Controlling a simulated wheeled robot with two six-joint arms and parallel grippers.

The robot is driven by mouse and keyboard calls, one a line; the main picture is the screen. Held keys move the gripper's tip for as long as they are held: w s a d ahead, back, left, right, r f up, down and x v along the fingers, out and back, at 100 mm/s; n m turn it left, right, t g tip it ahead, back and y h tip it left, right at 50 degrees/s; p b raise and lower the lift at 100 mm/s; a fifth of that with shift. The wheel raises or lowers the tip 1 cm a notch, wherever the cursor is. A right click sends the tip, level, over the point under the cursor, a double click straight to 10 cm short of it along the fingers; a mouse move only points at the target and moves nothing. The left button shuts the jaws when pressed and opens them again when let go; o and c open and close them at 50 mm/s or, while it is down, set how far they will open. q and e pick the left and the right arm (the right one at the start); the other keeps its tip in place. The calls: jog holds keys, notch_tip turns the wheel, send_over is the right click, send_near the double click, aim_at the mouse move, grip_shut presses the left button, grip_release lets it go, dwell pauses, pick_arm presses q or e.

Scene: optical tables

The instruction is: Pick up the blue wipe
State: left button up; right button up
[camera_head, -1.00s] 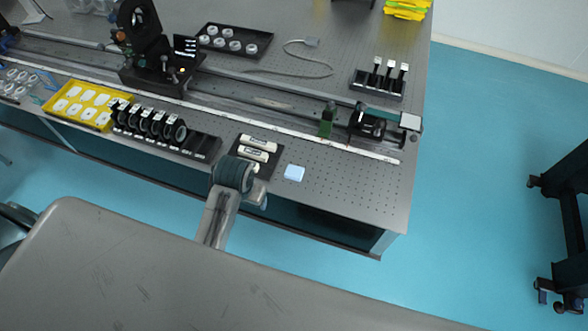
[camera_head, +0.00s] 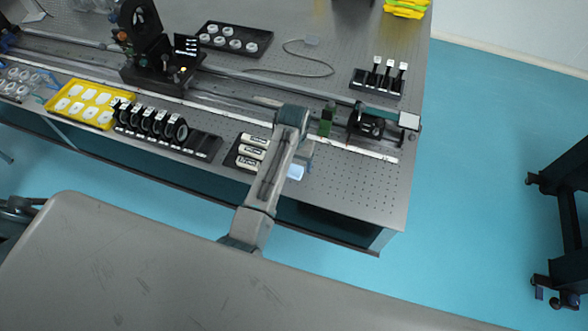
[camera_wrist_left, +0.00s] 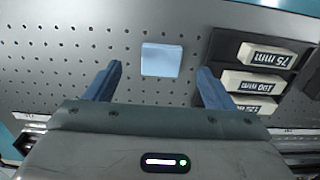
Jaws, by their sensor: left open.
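The blue wipe (camera_head: 296,173) is a small pale-blue square lying flat on the optical table near its front edge, partly hidden by my arm in the head view. In the left wrist view the wipe (camera_wrist_left: 161,60) shows whole, beyond and between the fingertips. My left gripper (camera_head: 307,155) is over the table close to the wipe, partly hidden by its own wrist. In the left wrist view the left gripper (camera_wrist_left: 160,73) is open and empty, its two blue fingers apart. My right gripper is not in view.
A black tray of white labelled blocks (camera_head: 238,158) lies left of the wipe. A rail with a green-marked mount (camera_head: 326,122) and a black mount (camera_head: 367,124) runs behind it. Bare perforated table (camera_head: 345,180) lies to the right.

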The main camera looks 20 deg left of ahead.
aim_at(293, 173)
pick_arm(q)
jog(key=shift+f+p, duration=0.55)
jog(key=shift+f, duration=0.05)
notch_tip(293, 173, down, 3)
jog(key=shift+s+a+f+p, duration=0.1)
jog(key=shift+a+f+p, duration=0.1)
jog(key=shift+p, duration=0.5)
jog(key=shift+f, duration=0.5)
jog(key=c, duration=1)
